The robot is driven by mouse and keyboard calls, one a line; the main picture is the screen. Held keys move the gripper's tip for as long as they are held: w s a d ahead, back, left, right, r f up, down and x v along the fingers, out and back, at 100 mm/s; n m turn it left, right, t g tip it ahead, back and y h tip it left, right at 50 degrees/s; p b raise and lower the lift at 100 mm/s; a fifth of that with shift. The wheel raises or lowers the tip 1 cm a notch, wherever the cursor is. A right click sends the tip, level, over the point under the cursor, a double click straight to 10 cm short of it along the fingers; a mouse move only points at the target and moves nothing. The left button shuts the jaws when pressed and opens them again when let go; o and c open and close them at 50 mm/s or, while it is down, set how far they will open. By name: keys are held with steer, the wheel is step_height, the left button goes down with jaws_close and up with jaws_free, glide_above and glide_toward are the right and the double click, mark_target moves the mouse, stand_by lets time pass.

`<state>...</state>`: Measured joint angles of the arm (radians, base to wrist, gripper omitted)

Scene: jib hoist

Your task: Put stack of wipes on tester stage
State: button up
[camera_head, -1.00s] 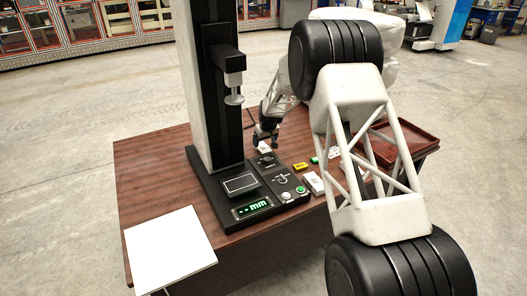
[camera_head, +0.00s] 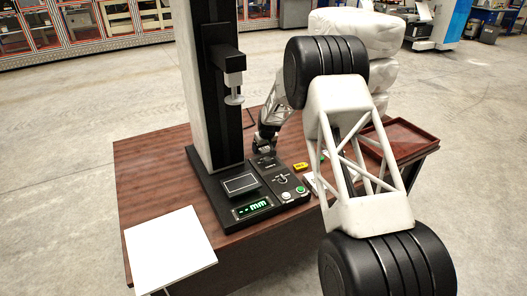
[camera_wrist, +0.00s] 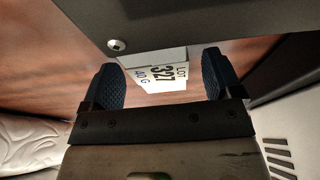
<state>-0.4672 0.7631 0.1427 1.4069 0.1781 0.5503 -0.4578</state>
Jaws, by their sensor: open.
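A white block (camera_wrist: 160,72) printed "LOT 327 40 G" lies on the wood table in the wrist view; I take it to be the stack of wipes. My gripper (camera_wrist: 162,80) is open, with one dark textured fingertip on each side of the block and no clear contact. In the head view my gripper (camera_head: 263,146) is low behind the tester, and the block is hidden there. The tester stage (camera_head: 241,184) looks like the dark, white-edged plate on the black tester base. It is empty.
The tester's column (camera_head: 207,90) and plunger (camera_head: 234,98) stand over the base. A control panel (camera_head: 281,180) sits to the right, near a yellow item (camera_head: 300,167). A red-brown tray (camera_head: 405,137) is at the table's right, a white board (camera_head: 168,248) at front left.

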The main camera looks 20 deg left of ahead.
stand_by(0.5)
steer(key=c, duration=1.1)
step_height(320, 180, up, 10)
stand_by(0.7)
